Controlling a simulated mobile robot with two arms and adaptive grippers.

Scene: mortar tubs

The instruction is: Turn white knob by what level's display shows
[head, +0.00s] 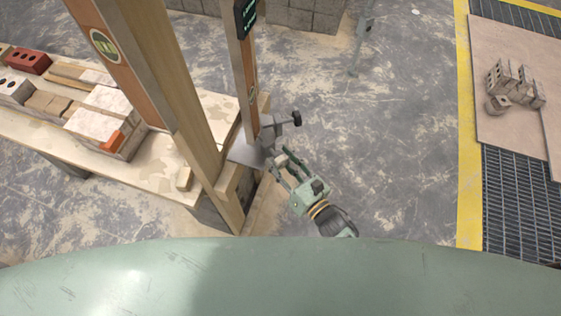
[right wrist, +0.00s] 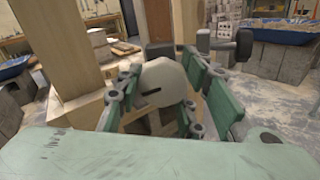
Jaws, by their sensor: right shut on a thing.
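The white knob (right wrist: 165,84), a round pale disc with a dark slot, sits between the fingers of my right gripper (right wrist: 160,98) in the right wrist view. The gripper is shut on it. In the head view my right gripper (head: 283,168) reaches from the lower right to the grey clamp bracket (head: 250,151) at the foot of a wooden post. The level (head: 241,60) stands along this post. Its dark display (head: 246,15) has small green marks at the top edge, too small to read. My left gripper is not in view.
A wooden bench (head: 160,172) carries bricks and blocks (head: 97,127). A black-ended clamp handle (head: 296,118) juts out beside the bracket. The concrete floor right of my gripper is clear.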

